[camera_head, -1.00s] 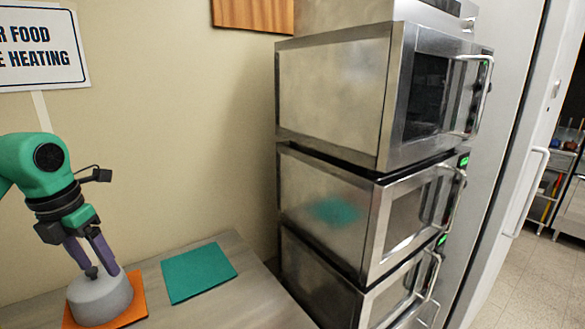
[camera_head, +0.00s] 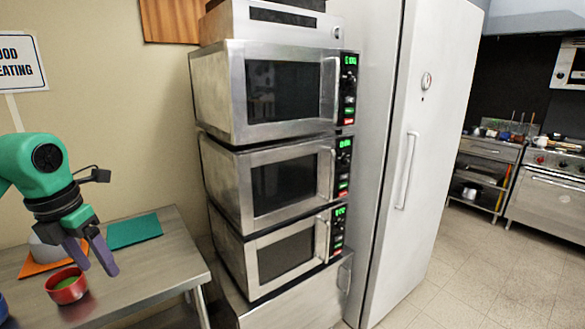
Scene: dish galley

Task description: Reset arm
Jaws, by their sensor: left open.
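My left gripper (camera_head: 92,256) is open, with its two purple fingers pointing down over the steel table at the left. Nothing shows between the fingers. A grey dome-shaped thing (camera_head: 44,252) sits on an orange mat (camera_head: 36,268) behind the gripper, partly hidden by it. A red bowl (camera_head: 67,288) with something green inside stands on the table, in front and to the left of the fingertips. My right gripper is not in view.
A teal mat (camera_head: 135,230) lies on the steel table (camera_head: 165,262). Several stacked microwaves (camera_head: 285,185) stand right of it, all with doors closed. A tall white fridge (camera_head: 415,150) follows. Open tiled floor (camera_head: 470,275) lies at the right, before shelves (camera_head: 488,172) and a stove (camera_head: 550,190).

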